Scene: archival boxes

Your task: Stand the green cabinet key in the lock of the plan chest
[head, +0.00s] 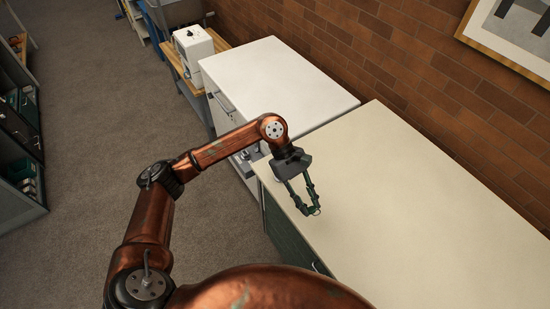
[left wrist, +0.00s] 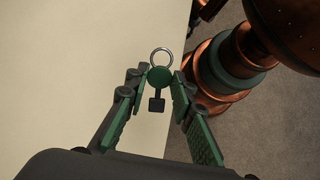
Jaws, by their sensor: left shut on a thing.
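My left gripper (head: 313,207) is over the left edge of a long cream-topped chest with a dark green front (head: 400,190). It also shows in the left wrist view (left wrist: 160,84), with its green fingertips closed on the green key (left wrist: 159,76). The key has a round green head, a metal ring on one side and a dark shaft with a square bit on the other. In the head view the key is too small to make out clearly. No lock can be made out in either view. My right gripper is not in view.
A white cabinet (head: 275,80) stands beyond the chest, and a white appliance (head: 194,50) sits on a wooden bench behind it. A brick wall (head: 440,75) runs along the right. The cream top is bare. Grey carpet (head: 100,110) lies open on the left.

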